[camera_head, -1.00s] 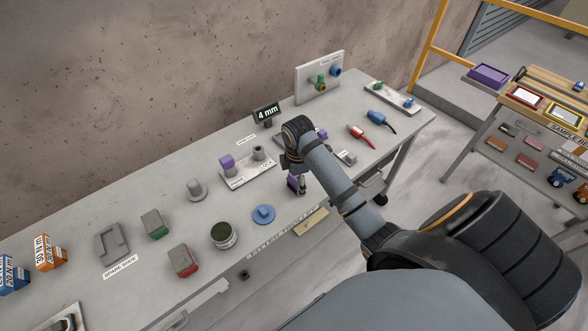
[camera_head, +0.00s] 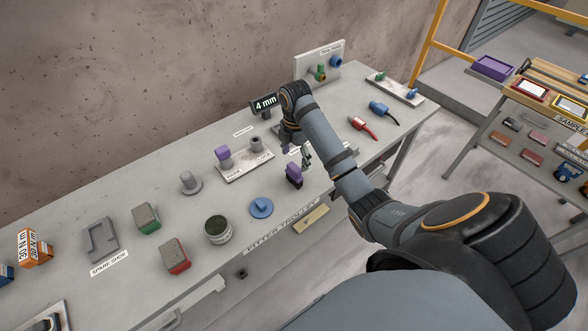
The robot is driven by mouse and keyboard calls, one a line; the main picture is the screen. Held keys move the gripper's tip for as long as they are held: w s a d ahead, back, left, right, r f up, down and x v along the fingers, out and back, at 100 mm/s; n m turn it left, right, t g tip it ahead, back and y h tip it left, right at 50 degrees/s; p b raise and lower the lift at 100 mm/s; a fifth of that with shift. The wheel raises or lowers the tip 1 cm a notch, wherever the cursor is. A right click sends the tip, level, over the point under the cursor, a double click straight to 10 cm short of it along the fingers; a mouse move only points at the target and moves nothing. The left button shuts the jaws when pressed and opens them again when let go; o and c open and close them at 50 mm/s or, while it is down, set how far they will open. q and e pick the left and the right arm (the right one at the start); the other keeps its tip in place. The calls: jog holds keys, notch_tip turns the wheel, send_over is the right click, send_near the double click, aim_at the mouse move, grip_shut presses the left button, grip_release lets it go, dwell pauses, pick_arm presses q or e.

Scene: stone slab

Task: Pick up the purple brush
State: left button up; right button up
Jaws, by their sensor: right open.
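A small purple and black object (camera_head: 294,175), which looks like the purple brush, stands on the grey slab (camera_head: 125,208) near its front edge. My right gripper (camera_head: 304,157) is open and points down, just behind and slightly right of the brush, close to its top. A small gap seems to separate them, but I cannot tell for certain whether they touch. My left gripper is out of view.
Left of the brush are a blue knob (camera_head: 261,207), a round tin (camera_head: 218,230) and a light plate (camera_head: 247,171) with a purple block (camera_head: 222,154). A red-handled tool (camera_head: 362,126) lies to the right.

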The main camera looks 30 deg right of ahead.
aim_at(294, 167)
jog(key=f+b, duration=0.3)
jog(key=shift+s+a+f+b, duration=0.1)
jog(key=shift+a+f+b, duration=0.1)
jog(key=shift+f+b, duration=0.2)
jog(key=shift+f+p, duration=0.25)
jog(key=shift+p, duration=0.5)
jog(key=shift+f, duration=0.35)
jog(key=shift+c, duration=1.3)
jog(key=c, duration=1)
jog(key=shift+c, duration=0.2)
jog(key=shift+r, duration=0.15)
